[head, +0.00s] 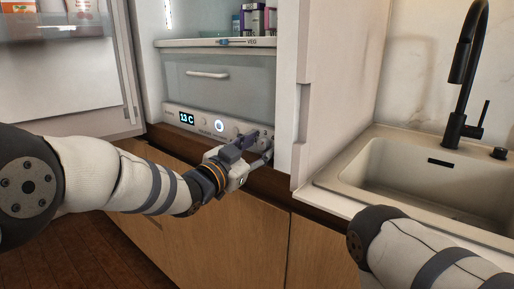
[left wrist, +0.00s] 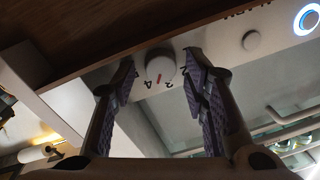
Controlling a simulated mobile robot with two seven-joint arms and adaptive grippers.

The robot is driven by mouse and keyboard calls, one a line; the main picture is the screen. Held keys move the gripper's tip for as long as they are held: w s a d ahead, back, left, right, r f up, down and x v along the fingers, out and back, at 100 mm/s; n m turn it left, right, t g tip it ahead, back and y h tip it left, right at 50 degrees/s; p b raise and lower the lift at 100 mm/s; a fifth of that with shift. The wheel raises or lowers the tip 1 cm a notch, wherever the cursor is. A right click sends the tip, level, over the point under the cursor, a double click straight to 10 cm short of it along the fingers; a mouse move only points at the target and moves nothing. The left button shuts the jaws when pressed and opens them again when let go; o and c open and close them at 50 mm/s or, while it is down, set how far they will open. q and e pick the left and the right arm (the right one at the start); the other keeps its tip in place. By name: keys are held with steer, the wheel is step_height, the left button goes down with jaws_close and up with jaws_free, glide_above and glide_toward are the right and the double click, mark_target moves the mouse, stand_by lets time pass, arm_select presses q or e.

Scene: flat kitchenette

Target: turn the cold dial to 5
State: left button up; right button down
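My left gripper (left wrist: 160,85) is open, with one finger on each side of the dial and small gaps between. In the head view my left gripper (head: 260,146) is at the right end of the fridge's control panel (head: 205,124) and largely hides the dial. My right gripper is out of view.
The panel has a display (head: 187,118) reading 13 C and a blue-lit button (head: 219,126). A clear drawer (head: 220,85) is above it. The white cabinet side (head: 300,110) stands close right of my left gripper. A sink (head: 430,180) with a black tap is farther right.

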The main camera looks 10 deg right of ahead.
arm_select(q)
steer(key=v, duration=1.2)
